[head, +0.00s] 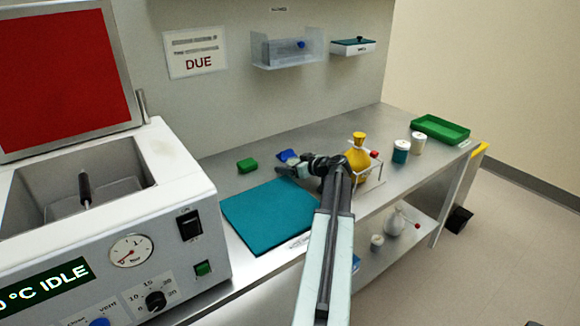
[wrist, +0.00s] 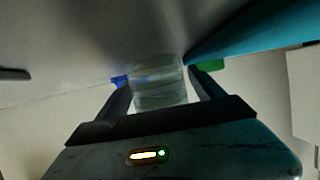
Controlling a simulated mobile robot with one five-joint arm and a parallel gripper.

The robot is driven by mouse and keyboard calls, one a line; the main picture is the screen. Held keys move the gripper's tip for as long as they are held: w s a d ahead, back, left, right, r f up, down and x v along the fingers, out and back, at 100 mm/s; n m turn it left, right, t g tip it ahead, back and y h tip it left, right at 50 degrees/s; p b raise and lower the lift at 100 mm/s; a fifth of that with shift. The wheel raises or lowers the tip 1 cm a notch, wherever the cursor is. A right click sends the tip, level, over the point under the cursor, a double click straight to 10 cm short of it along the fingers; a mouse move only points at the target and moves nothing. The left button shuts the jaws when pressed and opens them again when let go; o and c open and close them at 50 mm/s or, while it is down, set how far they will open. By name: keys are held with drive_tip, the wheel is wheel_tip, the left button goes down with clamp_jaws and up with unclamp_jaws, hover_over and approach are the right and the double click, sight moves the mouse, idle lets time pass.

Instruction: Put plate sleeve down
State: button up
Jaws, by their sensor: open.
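A clear, banded, cylinder-like piece, which I take to be the plate sleeve (wrist: 158,88), shows between my fingers in the wrist view. My gripper (wrist: 159,92) is open, with one dark finger on each side of it; I cannot tell whether either finger touches it. In the head view my gripper (head: 291,170) is low over the bench, at the back right corner of the teal mat (head: 262,219). I cannot make out the sleeve there. Whether its base rests on the bench is hard to tell.
A blue item (head: 287,156) lies just behind my gripper and a green block (head: 247,165) to its left. A wire rack with a yellow flask (head: 358,153) stands close on the right. Two jars (head: 400,151) and a green tray (head: 440,130) are farther right. A bath machine (head: 110,220) fills the left.

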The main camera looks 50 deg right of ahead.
drive_tip(key=shift+r, duration=0.15)
drive_tip(key=p+v, duration=0.5)
drive_tip(key=v, duration=0.7)
drive_tip(key=shift+r, duration=0.15)
